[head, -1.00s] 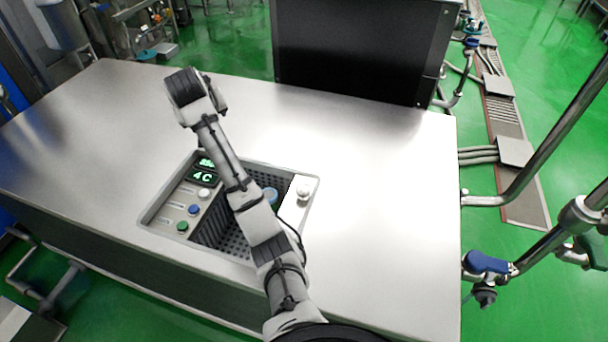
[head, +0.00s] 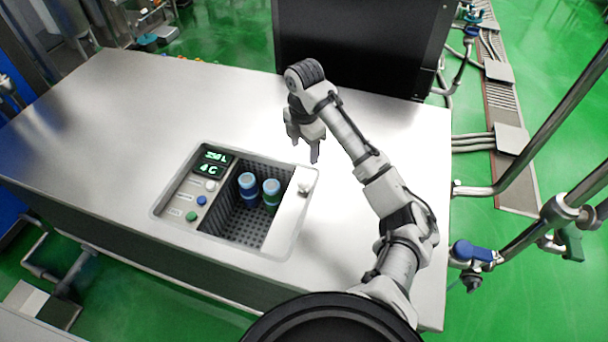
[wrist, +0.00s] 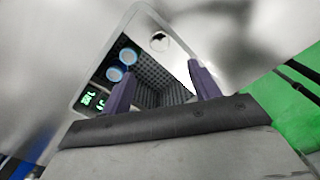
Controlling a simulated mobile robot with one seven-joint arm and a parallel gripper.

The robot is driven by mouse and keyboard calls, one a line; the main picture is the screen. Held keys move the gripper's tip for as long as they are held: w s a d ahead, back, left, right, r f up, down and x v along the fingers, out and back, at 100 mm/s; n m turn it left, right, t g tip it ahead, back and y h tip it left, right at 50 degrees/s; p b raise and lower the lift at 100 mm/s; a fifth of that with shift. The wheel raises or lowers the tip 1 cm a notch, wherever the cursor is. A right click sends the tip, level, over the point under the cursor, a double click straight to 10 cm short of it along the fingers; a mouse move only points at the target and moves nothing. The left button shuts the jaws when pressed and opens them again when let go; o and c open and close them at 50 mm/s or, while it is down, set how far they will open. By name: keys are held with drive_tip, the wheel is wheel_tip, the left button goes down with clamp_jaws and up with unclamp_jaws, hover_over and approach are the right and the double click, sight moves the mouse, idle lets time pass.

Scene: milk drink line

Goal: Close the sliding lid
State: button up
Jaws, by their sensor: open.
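The sliding lid (head: 288,222) is a pale metal panel at the right end of the recessed bin, with a round white knob (head: 304,187) near its far end. The lid covers only the right part, and the perforated bin (head: 236,226) is open to its left. Two blue-capped containers (head: 247,183) (head: 271,190) stand inside. My gripper (head: 303,148) is open and empty, pointing down above the counter just beyond the knob. In the wrist view its two fingers (wrist: 162,84) are spread, with the knob (wrist: 160,41) and the bin beyond them.
A panel with a lit green display (head: 213,162) and several buttons lies left of the bin. The metal counter (head: 110,130) is clear around it. A black box-shaped unit (head: 360,45) stands at the back. Pipes (head: 540,150) run along the right.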

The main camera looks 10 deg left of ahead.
drive_tip(key=b, duration=0.2)
approach(303, 181)
wheel_tip(303, 181, down, 5)
drive_tip(key=shift+d+f, duration=0.1)
drive_tip(key=shift+f, duration=0.05)
drive_tip(key=shift+f+p, duration=0.35)
drive_tip(key=shift+f, duration=1)
clamp_jaws()
